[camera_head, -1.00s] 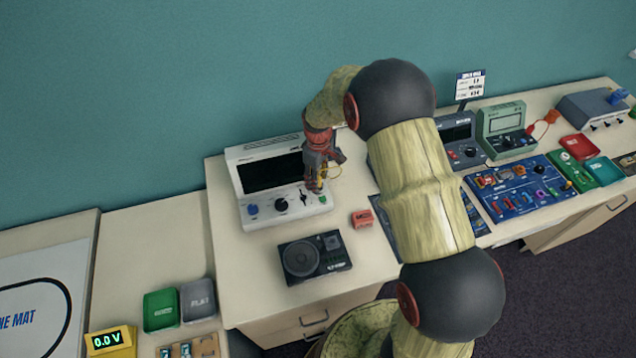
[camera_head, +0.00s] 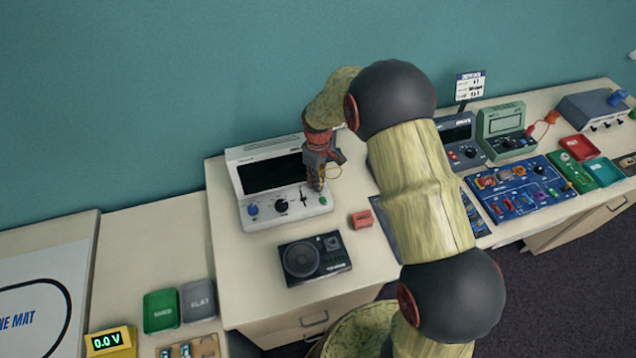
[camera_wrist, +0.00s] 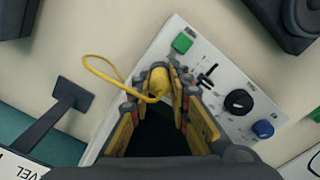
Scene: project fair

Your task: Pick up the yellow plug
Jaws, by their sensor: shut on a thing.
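The yellow plug (camera_wrist: 158,80) is between my fingertips in the wrist view, with a thin yellow cable looping off to the left. My gripper (camera_head: 317,184) is shut on it at the right front of the white instrument with a dark screen (camera_head: 248,157). The gripper also shows in the wrist view (camera_wrist: 161,92), its fingers on either side of the plug. In the head view my fingers hide the plug, and only a bit of cable shows. Whether the plug touches the instrument is unclear.
The instrument's front has a green button (camera_wrist: 182,42), a black knob (camera_wrist: 239,101) and a blue knob (camera_wrist: 263,129) close by. A black speaker box (camera_head: 314,257) and a small red block (camera_head: 361,219) stand in front. Some bare tabletop (camera_head: 240,293) lies around them.

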